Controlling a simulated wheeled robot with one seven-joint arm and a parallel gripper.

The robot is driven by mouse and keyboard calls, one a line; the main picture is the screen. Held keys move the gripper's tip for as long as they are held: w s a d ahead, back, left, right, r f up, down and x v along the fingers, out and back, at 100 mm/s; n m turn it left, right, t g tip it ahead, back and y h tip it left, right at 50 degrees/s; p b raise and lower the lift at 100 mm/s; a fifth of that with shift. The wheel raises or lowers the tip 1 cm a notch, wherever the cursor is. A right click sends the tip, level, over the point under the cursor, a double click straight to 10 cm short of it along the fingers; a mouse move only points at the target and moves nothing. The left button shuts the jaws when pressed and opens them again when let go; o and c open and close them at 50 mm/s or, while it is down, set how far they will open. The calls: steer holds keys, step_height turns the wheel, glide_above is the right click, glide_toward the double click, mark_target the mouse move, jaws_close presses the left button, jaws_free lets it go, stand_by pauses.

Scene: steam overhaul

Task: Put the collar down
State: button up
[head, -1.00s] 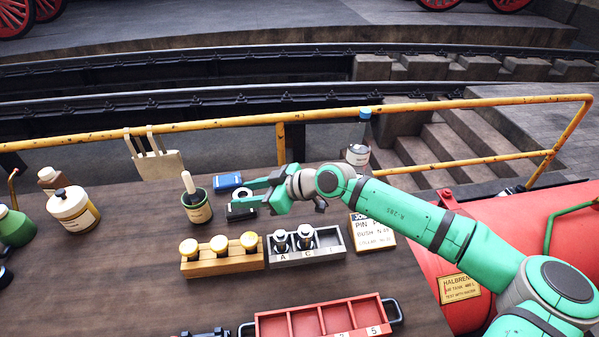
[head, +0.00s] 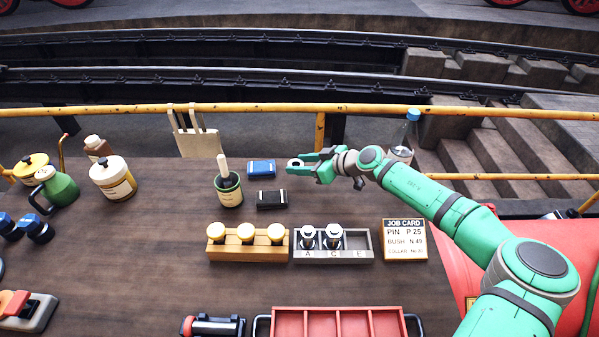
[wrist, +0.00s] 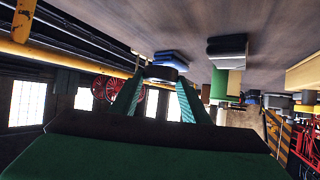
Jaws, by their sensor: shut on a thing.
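My gripper (head: 302,166) is shut on the collar, a small pale ring (head: 296,162) at the fingertips in the head view. In the wrist view the collar (wrist: 161,74) shows as a dark, short round piece between the two green fingers. The gripper is over the back of the brown table (head: 150,260), right of a blue block (head: 261,168). How high the collar is above the table is hard to tell. The job card (head: 404,240) at the right has a collar line too small to read fully.
A black block (head: 271,200) and a green pot with a brush (head: 229,190) stand left of the gripper. A clear bottle (head: 404,145) stands close behind the arm. In front are a yellow-capped wooden rack (head: 247,252), a grey lettered tray (head: 360,256) and a red tray (head: 338,310).

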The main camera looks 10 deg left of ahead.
mark_target(299, 178)
steer(key=shift+w+a+f, duration=0.25)
steer(key=shift+w+f, duration=0.3)
steer(key=shift+f, duration=0.1)
steer(key=shift+w+a+f, duration=0.2)
steer(key=shift+w+f, duration=0.35)
steer(key=shift+f, duration=0.05)
steer(key=shift+w+f, duration=0.1)
steer(key=shift+f, duration=1.45)
steer(key=shift+f, duration=0.1)
steer(key=o, duration=1.2)
steer(key=shift+o, duration=0.2)
steer(key=v, duration=1.2)
